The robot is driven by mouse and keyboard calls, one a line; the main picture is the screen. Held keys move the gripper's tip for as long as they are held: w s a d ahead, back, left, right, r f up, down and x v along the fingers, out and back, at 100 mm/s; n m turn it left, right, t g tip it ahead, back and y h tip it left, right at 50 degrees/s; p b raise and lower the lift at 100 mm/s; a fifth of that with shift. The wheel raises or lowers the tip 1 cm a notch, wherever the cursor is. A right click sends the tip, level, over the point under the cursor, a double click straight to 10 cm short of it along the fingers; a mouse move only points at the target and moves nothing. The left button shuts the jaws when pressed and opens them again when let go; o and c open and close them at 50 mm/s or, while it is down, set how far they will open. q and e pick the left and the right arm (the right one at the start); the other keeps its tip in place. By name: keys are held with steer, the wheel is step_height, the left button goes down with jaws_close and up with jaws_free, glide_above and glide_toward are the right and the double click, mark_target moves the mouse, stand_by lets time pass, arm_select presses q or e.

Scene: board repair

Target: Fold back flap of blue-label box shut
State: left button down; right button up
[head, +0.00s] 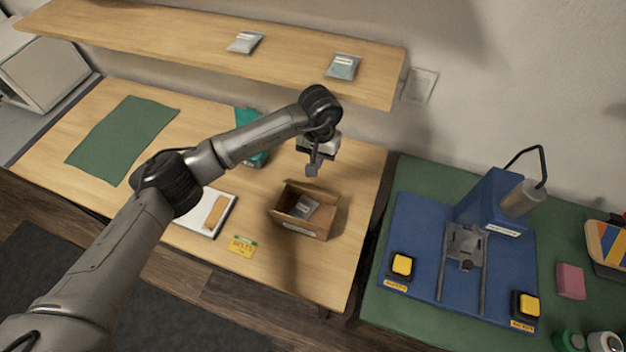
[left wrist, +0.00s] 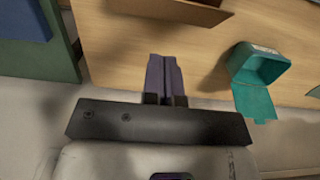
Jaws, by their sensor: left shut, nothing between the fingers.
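An open cardboard box (head: 318,226) stands on the wooden table, with a small pale label on its front side; the label's colour is hard to tell. A grey packet (head: 305,206) lies inside. The box's back flap (head: 312,189) looks raised at the far edge, not closed over the opening. The brown flap edge also shows at the top of the left wrist view (left wrist: 185,9). My left gripper (head: 312,171) is shut and empty, just behind and above the box's back edge. Its fingers (left wrist: 164,75) point toward the box, apart from it. My right gripper is out of view.
A teal open box (head: 256,152) stands behind and left of the cardboard box. A white tray (head: 190,222), a yellow card (head: 243,246) and a green mat (head: 122,138) lie to the left. A wooden shelf (head: 200,48) overhangs the back. A blue fixture (head: 490,205) stands right.

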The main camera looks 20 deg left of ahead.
mark_target(313, 189)
arm_select(q)
steer(key=f, duration=0.1)
steer(key=s+f, duration=0.1)
steer(key=f, duration=0.1)
steer(key=s+f, duration=0.1)
steer(key=f, duration=0.1)
steer(key=shift+s+f+p, duration=0.1)
steer(key=shift+s+p, duration=0.15)
steer(key=shift+p, duration=0.15)
steer(key=shift+s+f, duration=0.35)
steer(key=shift+f, duration=0.05)
steer(key=shift+d, duration=0.1)
